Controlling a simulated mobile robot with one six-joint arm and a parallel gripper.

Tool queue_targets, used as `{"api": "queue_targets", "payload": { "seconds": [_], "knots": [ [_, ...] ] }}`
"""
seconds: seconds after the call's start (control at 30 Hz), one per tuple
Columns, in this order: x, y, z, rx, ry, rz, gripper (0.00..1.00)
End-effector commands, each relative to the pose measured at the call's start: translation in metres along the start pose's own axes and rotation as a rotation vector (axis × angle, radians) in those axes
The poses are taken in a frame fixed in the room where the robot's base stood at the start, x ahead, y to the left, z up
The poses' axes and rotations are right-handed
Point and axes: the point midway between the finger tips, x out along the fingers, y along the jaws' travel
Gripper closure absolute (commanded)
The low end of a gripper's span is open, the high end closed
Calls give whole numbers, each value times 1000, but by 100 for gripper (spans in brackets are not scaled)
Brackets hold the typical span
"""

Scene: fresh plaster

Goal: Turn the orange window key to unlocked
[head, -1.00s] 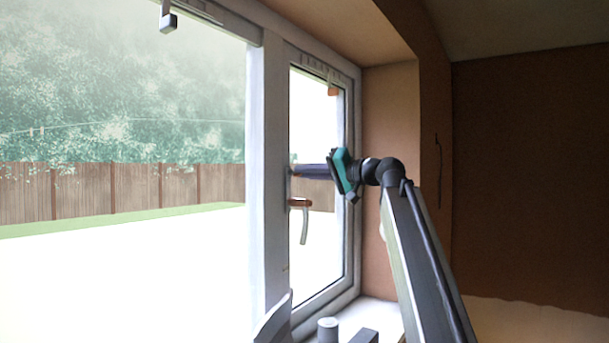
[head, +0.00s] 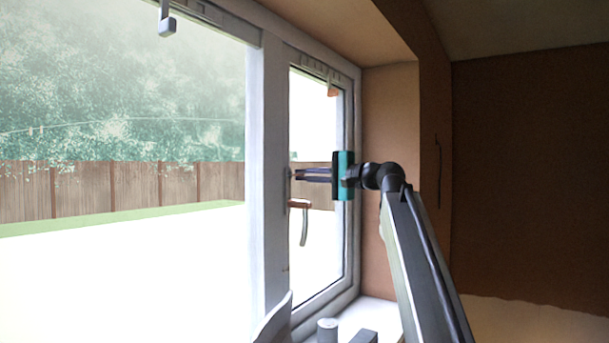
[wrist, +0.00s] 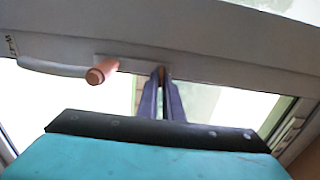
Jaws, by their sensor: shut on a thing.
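The orange window key (wrist: 161,72) shows only as a small orange sliver between my fingertips at the window frame in the wrist view. Its turned position is hidden by the fingers. My gripper (head: 299,174) reaches left to the frame with its long dark fingers close together, shut on the key. The fingertips also show in the wrist view (wrist: 161,82). In the head view I cannot make out the key at the fingertips.
A window handle (head: 299,203) with a copper-coloured part and a grey lever sits just below my fingers. Its copper end (wrist: 100,73) is left of them in the wrist view. A grey cylinder (head: 327,328) and a dark block (head: 364,336) stand near the sill.

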Motion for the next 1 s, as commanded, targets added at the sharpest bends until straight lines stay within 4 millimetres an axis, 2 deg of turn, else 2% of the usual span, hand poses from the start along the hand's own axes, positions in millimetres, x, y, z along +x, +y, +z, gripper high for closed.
{"api": "queue_targets", "payload": {
  "seconds": [0.43,0.47,0.53,1.0],
  "knots": [
    [-1,-1,-2,12,6,-3,100],
    [-1,-1,-2,12,6,-3,89],
    [-1,-1,-2,12,6,-2,77],
    [-7,1,-1,12,3,-1,77]
  ]
}}
